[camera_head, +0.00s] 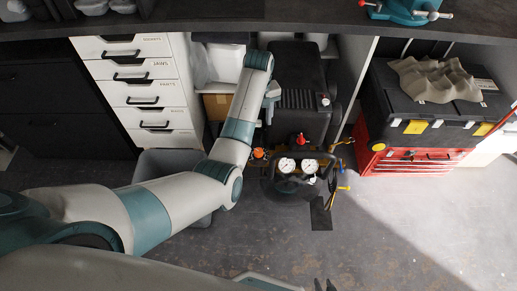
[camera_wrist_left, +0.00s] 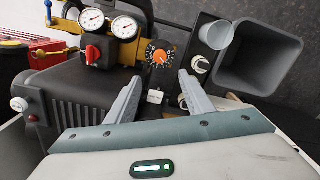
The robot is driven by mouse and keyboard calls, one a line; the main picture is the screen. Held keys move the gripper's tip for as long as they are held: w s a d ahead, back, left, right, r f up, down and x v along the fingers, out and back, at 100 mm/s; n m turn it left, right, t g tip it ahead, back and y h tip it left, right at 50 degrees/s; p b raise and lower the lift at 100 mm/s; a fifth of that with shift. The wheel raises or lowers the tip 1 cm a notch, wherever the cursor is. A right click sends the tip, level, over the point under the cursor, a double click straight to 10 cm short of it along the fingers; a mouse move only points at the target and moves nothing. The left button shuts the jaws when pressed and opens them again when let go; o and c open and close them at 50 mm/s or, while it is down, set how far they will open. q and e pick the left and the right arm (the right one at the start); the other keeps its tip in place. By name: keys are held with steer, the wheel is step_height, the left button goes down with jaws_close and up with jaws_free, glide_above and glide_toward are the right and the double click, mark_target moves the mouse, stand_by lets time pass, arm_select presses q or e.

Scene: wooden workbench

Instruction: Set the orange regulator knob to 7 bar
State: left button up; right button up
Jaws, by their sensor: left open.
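The orange regulator knob (camera_wrist_left: 160,55) sits in a dark scale ring on the brass-coloured manifold of a black compressor (camera_wrist_left: 85,85). Its scale marks are too small to read. In the head view the orange knob (camera_head: 258,153) shows left of the two gauges. My left gripper (camera_wrist_left: 161,77) is open and empty, its fingers pointing at the knob from a short way off, apart from it. In the head view it is a small pale shape (camera_head: 270,108) above the knob. My right gripper (camera_head: 325,285) shows only two dark fingertips, spread apart, at the bottom edge.
Two white gauges (camera_wrist_left: 91,20) (camera_wrist_left: 125,27) and a red knob (camera_wrist_left: 93,54) are beside the orange knob. A grey bin (camera_wrist_left: 257,57) stands nearby. White drawers (camera_head: 140,85) and a red toolbox (camera_head: 410,160) flank the compressor. The floor in front is mostly clear.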

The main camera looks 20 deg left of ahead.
arm_select(q)
glide_above(258, 151)
step_height(258, 151, down, 10)
steer(key=shift+d+r+b, duration=0.1)
steer(key=shift+b, duration=0.2)
step_height(258, 151, down, 7)
steer(key=shift+r+b, duration=0.2)
steer(key=shift+b, duration=0.35)
steer(key=shift+f, duration=0.55)
arm_select(e)
steer(key=shift+s+d+f+g+h, duration=0.3)
steer(key=shift+s+d+f+g, duration=0.4)
steer(key=shift+s+d+f, duration=0.25)
steer(key=shift+w+r, duration=0.15)
